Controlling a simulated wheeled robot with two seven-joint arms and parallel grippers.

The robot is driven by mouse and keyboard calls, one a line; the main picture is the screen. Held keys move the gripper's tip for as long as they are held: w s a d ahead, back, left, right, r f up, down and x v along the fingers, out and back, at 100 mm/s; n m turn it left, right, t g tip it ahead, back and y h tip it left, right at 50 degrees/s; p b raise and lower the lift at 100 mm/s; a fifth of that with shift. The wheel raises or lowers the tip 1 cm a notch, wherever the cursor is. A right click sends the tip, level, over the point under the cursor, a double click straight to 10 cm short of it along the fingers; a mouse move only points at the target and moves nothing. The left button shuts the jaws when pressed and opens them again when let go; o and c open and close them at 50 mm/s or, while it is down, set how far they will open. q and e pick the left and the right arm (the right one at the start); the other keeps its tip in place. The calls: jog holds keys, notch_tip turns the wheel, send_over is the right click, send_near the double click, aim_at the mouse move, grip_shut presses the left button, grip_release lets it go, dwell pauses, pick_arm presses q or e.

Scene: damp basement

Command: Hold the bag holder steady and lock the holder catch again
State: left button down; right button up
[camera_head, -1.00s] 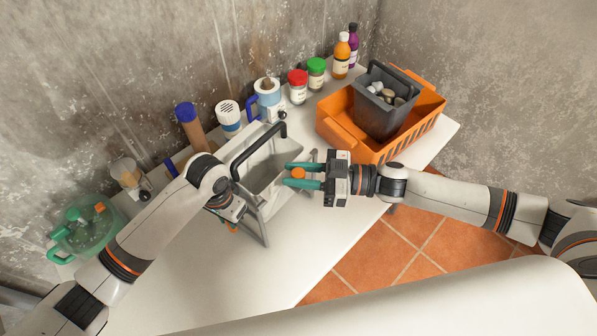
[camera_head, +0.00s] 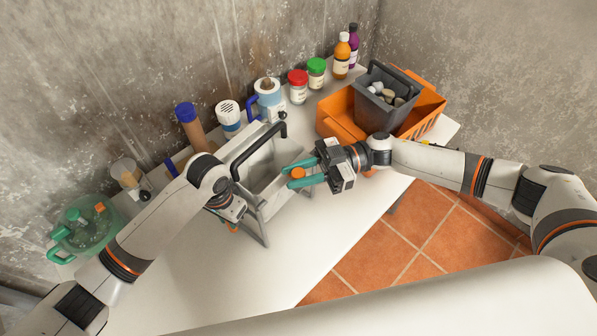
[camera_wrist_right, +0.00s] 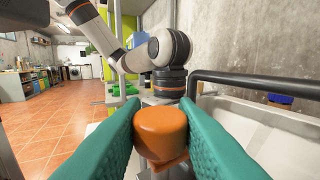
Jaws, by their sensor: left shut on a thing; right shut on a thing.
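The bag holder stands on the white table as a grey metal frame (camera_head: 262,229) with a black bar handle (camera_head: 240,158) and a pale grey open bag or bin (camera_head: 262,160) in it. The holder catch has an orange knob (camera_head: 298,173). My right gripper (camera_head: 300,174), with teal fingers, is shut on this knob at the holder's right side. The right wrist view shows the knob (camera_wrist_right: 162,130) between both fingers. My left gripper (camera_head: 232,225) is at the holder's near left side, shut on its frame; its fingertips are mostly hidden by its wrist.
An orange crate (camera_head: 338,125) with a dark grey bucket (camera_head: 378,110) stands at the back right. Bottles and jars (camera_head: 298,87) line the wall. The table front is clear.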

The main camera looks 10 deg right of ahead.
jog(key=shift+n+g, duration=0.5)
jog(key=shift+g, duration=0.3)
jog(key=o, duration=1)
jog(key=shift+d, duration=0.15)
jog(key=v, duration=1.1)
jog(key=shift+w+d+r, duration=0.1)
jog(key=shift+w+d, duration=0.05)
jog(key=shift+d, duration=0.2)
pick_arm(q)
jog(key=c, duration=1.2)
grip_release()
